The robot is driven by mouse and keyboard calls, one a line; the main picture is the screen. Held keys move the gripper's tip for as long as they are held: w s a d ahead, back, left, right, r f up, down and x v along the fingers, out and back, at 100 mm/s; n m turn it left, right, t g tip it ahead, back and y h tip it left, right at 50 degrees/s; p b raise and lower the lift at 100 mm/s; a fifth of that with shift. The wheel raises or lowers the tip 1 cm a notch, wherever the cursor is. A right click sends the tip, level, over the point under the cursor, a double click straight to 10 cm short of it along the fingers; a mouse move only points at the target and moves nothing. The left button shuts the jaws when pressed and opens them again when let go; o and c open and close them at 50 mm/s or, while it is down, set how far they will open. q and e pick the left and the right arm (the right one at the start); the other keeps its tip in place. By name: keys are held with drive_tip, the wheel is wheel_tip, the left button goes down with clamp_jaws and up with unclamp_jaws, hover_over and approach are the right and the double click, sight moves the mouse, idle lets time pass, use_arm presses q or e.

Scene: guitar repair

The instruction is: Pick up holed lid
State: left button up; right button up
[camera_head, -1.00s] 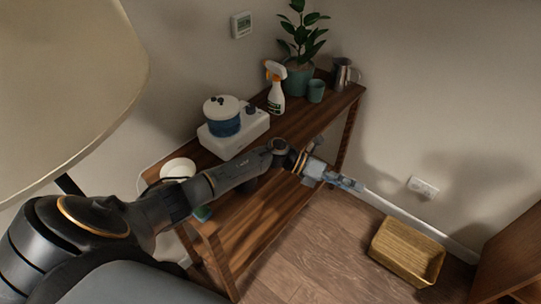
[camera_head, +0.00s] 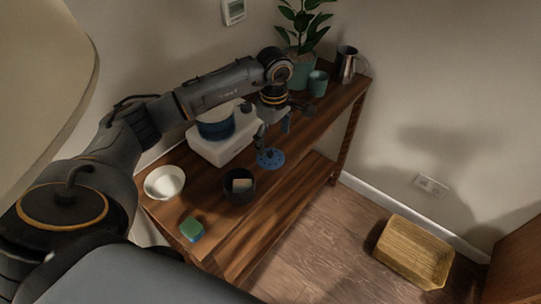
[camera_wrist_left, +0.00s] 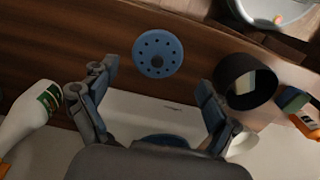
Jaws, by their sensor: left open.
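The holed lid (camera_head: 270,158) is a blue disc lying flat near the front edge of the wooden table (camera_head: 210,205). In the left wrist view the lid (camera_wrist_left: 158,54) shows a ring of small holes and a dark knob in the middle. My left gripper (camera_head: 275,130) is open and points down just above and behind the lid. In the left wrist view its fingers (camera_wrist_left: 156,76) are spread wide, with the lid beyond them and nothing between. My right gripper is out of view.
A white device (camera_head: 228,148) with a blue pot stands behind the lid. A black cup (camera_head: 240,190) stands left of it, then a white bowl (camera_head: 164,182) and a green-blue sponge (camera_head: 192,229). A spray bottle (camera_wrist_left: 28,112) is close to one finger's side. A green cup (camera_head: 317,84) stands farther right.

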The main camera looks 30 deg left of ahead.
sight(270, 154)
use_arm(q)
drive_tip(key=f, duration=0.1)
drive_tip(key=f+p, duration=0.1)
drive_tip(key=f, duration=0.1)
drive_tip(key=shift+a+f, duration=0.1)
drive_tip(key=shift+a, duration=0.25)
drive_tip(key=shift+w+a+f, duration=0.1)
drive_tip(key=shift+a+f, duration=0.1)
drive_tip(key=shift+f, duration=1.4)
drive_tip(key=shift+c, duration=0.2)
drive_tip(key=c, duration=0.3)
clamp_jaws()
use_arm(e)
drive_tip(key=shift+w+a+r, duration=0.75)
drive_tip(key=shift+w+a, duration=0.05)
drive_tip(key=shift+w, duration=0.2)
